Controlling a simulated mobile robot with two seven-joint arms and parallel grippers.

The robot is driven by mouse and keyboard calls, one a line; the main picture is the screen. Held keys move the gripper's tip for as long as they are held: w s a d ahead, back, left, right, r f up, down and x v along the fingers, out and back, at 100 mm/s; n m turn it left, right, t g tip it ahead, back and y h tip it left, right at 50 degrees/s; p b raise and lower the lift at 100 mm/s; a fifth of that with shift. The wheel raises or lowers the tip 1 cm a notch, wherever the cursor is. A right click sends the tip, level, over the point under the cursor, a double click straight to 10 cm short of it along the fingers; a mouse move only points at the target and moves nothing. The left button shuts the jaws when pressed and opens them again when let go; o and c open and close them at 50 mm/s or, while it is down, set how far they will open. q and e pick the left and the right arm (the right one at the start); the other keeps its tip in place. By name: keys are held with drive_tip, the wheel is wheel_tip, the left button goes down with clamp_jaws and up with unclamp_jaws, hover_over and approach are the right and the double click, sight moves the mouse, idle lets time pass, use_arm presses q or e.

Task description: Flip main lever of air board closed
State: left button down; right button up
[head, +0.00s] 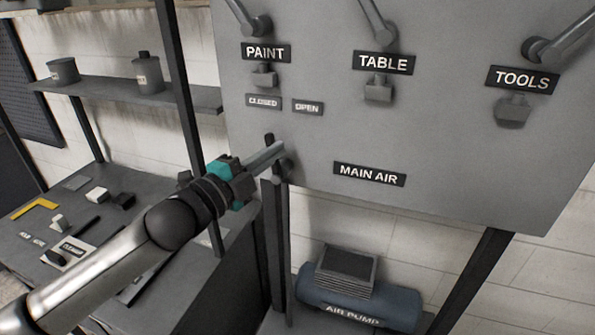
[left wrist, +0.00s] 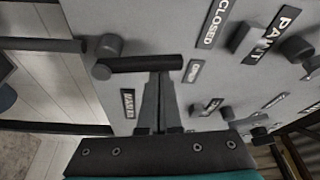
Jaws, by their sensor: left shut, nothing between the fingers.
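The grey air board (head: 430,130) fills the upper right of the head view. Its main lever (head: 269,139) is at the board's lower left edge, left of the MAIN AIR label (head: 369,174), with a dark handle pointing roughly upward. In the left wrist view the lever (left wrist: 145,63) is a dark bar crossing just beyond the fingertips. My left gripper (head: 277,152) is shut and empty, its tips at the lever; whether they touch cannot be told. The fingers (left wrist: 160,82) hide part of the board. The CLOSED label (head: 263,102) and OPEN label (head: 308,107) sit above the lever.
The PAINT (head: 265,53), TABLE (head: 383,63) and TOOLS (head: 522,79) labels have their own levers above. A blue air pump (head: 375,303) stands below the board. A shelf (head: 190,97) and a workbench (head: 25,225) with small items are at left.

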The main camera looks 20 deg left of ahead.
use_arm(q)
drive_tip(key=a+n, duration=0.1)
drive_tip(key=n+t, duration=0.1)
drive_tip(key=n, duration=0.1)
drive_tip(key=a+n, duration=0.1)
drive_tip(key=n, duration=0.1)
drive_tip(key=shift+a+f+t+y, duration=0.3)
drive_tip(key=shift+a, duration=0.05)
use_arm(e)
drive_tip(key=shift+f, duration=0.35)
use_arm(q)
drive_tip(key=shift+a+n, duration=0.1)
drive_tip(key=shift+n, duration=0.2)
